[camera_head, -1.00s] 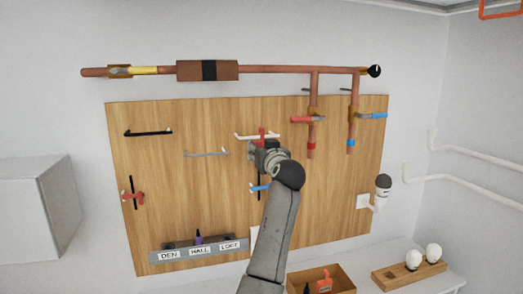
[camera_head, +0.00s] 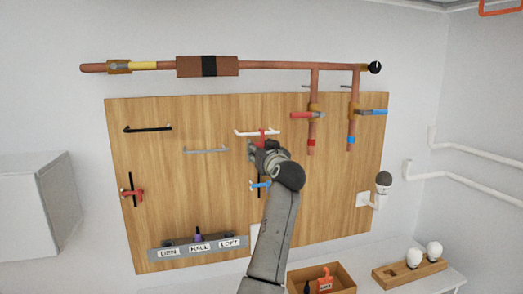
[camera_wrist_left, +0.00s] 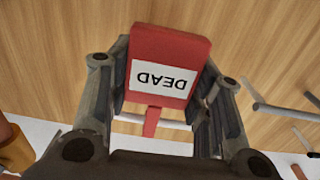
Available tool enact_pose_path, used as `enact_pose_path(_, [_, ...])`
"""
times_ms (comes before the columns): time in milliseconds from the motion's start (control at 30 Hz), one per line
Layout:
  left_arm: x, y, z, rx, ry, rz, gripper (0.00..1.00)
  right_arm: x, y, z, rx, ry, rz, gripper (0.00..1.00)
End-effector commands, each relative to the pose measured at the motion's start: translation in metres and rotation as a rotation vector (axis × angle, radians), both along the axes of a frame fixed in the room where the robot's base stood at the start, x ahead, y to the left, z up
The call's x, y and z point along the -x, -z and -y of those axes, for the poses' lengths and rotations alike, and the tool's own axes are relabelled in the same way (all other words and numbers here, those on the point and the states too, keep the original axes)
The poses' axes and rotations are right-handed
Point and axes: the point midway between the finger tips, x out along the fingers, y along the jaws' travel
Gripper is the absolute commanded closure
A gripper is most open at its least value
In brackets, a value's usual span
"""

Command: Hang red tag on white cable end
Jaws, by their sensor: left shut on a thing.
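The red tag (camera_wrist_left: 170,52) is between my left gripper's fingers in the left wrist view. Its white label reads DEAD, upside down in that view. A narrow red strip (camera_wrist_left: 152,122) runs from the tag across the white cable (camera_wrist_left: 177,125); whether it is hooked over it cannot be told. In the head view my left gripper (camera_head: 262,146) is at the wooden board, just below the white cable (camera_head: 244,133). A bit of the red tag (camera_head: 262,132) shows there at the cable's middle. My left gripper is shut on the tag. My right gripper is not in view.
A black cable (camera_head: 148,129) and a grey cable (camera_head: 206,150) are on the board to the left. Copper pipes with a red handle (camera_head: 305,114) and a blue handle (camera_head: 372,112) stand close on the right. An open box (camera_head: 340,283) sits below.

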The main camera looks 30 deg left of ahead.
Motion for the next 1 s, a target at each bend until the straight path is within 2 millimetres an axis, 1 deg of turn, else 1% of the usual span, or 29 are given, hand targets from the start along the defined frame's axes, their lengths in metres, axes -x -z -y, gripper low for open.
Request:
enact_pose_path(300, [0.0001, 0.0016, 0.0001, 0.000, 0.000, 0.000, 0.77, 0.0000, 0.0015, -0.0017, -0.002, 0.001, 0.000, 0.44])
enact_pose_path(333, [0.0001, 0.0016, 0.0001, 0.000, 0.000, 0.000, 0.52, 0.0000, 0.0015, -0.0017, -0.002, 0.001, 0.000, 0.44])
enact_pose_path(500, [0.0001, 0.0016, 0.0001, 0.000, 0.000, 0.000, 0.30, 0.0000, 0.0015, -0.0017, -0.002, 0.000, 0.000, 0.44])
enact_pose_path(533, [0.0000, 0.0016, 0.0000, 0.000, 0.000, 0.000, 0.28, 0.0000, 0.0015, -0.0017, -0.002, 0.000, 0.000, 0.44])
enact_pose_path(767, [0.0000, 0.0017, 0.0000, 0.000, 0.000, 0.000, 0.28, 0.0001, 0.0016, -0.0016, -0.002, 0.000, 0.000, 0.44])
enact_pose_path(867, [0.0005, 0.0020, 0.0009, 0.000, 0.000, 0.000, 0.28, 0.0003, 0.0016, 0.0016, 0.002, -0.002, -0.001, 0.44])
enact_pose_path(1000, [0.0062, 0.0020, 0.0085, 0.001, 0.001, 0.001, 0.28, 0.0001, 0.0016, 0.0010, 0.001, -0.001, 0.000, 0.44])
